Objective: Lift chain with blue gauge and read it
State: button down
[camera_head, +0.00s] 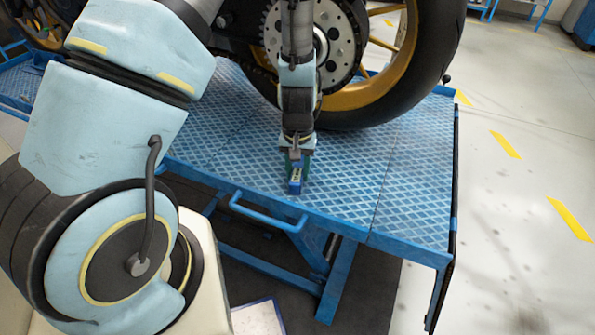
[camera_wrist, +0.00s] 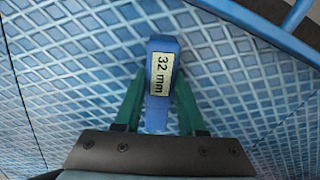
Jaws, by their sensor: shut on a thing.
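The blue gauge (camera_wrist: 160,100) is a small block with a pale label reading "32 mm" in the wrist view. My gripper (camera_wrist: 157,108) has green fingers closed on its sides. In the head view, the gauge (camera_head: 296,180) hangs below my gripper (camera_head: 296,163), over the front part of the blue lift table. Whether it touches the table is hard to tell. The chain (camera_head: 268,35) runs around the sprocket at the rear wheel, partly hidden behind my arm. The gauge is apart from the chain.
The blue diamond-plate lift table (camera_head: 400,180) fills the middle, with a handle (camera_head: 265,212) at its front edge. The motorcycle's rear wheel (camera_head: 400,95) with its gold rim stands on it. The plate's right front is clear. Open floor (camera_head: 510,230) with yellow marks lies right.

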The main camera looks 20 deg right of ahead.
aim_at(297, 171)
jog(key=shift+c, duration=2.1)
grip_release()
jog(key=shift+r, duration=0.1)
notch_tip(297, 171, up, 11)
jog(key=b, duration=0.1)
jog(key=a+r+n, duration=0.2)
jog(key=a+r, duration=0.3)
jog(key=a, duration=0.7)
jog(key=w+a+r+n+t, duration=0.1)
jog(key=a+r, duration=0.4)
jog(key=a, duration=0.8)
jog(key=shift+a+r+n+t, duration=0.15)
jog(key=shift+n+t, duration=0.15)
jog(key=shift+n, duration=0.5)
